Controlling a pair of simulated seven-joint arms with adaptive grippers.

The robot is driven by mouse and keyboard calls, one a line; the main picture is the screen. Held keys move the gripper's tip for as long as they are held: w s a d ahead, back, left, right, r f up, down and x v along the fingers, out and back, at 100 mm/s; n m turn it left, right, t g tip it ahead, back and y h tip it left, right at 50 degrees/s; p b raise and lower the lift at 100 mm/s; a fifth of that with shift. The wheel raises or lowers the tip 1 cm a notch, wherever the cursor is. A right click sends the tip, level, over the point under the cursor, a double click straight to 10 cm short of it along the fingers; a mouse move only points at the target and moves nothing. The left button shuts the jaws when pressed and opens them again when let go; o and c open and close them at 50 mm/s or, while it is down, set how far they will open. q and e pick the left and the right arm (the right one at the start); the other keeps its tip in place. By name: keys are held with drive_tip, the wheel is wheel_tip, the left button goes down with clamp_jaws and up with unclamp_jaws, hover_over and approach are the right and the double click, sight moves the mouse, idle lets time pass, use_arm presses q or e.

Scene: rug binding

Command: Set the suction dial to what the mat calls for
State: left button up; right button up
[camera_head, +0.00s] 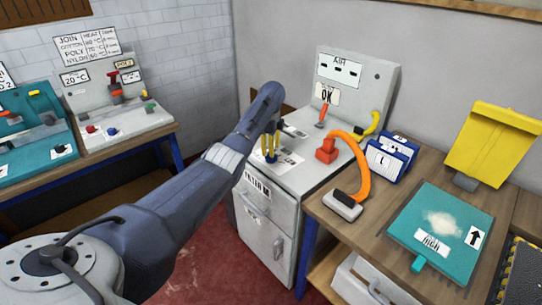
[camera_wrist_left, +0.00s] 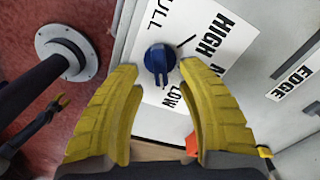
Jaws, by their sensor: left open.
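The suction dial (camera_wrist_left: 161,60) is a blue knob on a white label plate (camera_wrist_left: 200,22) in the left wrist view. The plate reads HIGH and LOW, with a cut-off word ending in ULL; a finger partly covers it. In the head view the left gripper (camera_head: 270,147) is over the grey cabinet's top. The teal mat (camera_head: 465,216) lies on the right bench; its label appears to read HIGH. My right gripper is out of view.
An orange hose (camera_head: 361,173) runs from a red block (camera_head: 326,150) to a grey nozzle head (camera_head: 343,205) beside the mat. Blue-edged holders (camera_head: 390,155) and a yellow board (camera_head: 493,145) stand behind. Grey and teal machines occupy the left bench.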

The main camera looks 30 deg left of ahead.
use_arm(q)
drive_tip(key=shift+f, duration=1.75)
clamp_jaws()
